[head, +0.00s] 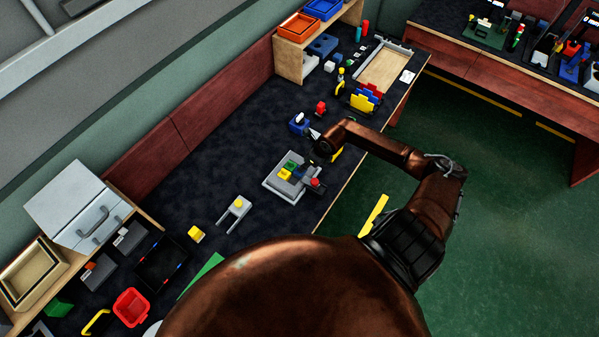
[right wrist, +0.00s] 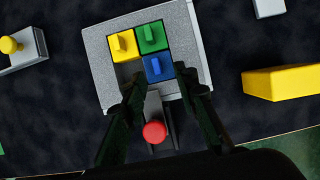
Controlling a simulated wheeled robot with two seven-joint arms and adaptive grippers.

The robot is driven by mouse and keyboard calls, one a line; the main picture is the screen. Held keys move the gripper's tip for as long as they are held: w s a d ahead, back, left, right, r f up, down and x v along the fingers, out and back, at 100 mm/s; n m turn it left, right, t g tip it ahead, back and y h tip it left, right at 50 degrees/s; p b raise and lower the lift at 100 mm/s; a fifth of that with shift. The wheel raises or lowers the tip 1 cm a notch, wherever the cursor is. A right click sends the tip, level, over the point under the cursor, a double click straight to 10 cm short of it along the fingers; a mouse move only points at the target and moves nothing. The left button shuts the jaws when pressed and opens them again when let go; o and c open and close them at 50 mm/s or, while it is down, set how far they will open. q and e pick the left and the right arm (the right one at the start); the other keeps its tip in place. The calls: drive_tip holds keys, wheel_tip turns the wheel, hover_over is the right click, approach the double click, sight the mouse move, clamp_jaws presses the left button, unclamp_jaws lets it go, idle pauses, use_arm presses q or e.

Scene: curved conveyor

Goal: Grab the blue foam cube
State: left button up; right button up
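A blue cube with a raised tab on top (right wrist: 158,68) sits in the grey tray (right wrist: 98,48), beside a green cube (right wrist: 151,37) and a yellow cube (right wrist: 123,45). My right gripper (right wrist: 160,80) is open above the tray, with its fingertips apart to either side of the blue cube's near edge. I cannot tell whether they touch it. In the head view my right gripper (head: 312,168) is over the tray's right side and partly hides the blue cube. My left gripper is not in view.
A red round knob (right wrist: 154,132) on a grey part lies at the tray's near side. A yellow block (right wrist: 284,82) lies to the right. A blue block with a white piece (head: 298,123) stands beyond the tray. The dark table around the tray is mostly clear.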

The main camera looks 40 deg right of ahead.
drive_tip(key=shift+w+a+f, duration=0.25)
drive_tip(key=shift+w+f, duration=0.1)
drive_tip(key=shift+f, duration=0.25)
drive_tip(key=shift+w+a+f, duration=0.25)
drive_tip(key=shift+w+f, duration=0.05)
drive_tip(key=shift+f, duration=0.3)
drive_tip(key=shift+w+f, duration=0.2)
drive_tip(key=shift+f, duration=0.5)
drive_tip(key=shift+c, duration=0.3)
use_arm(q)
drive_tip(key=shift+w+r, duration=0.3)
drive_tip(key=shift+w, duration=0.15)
use_arm(e)
clamp_jaws()
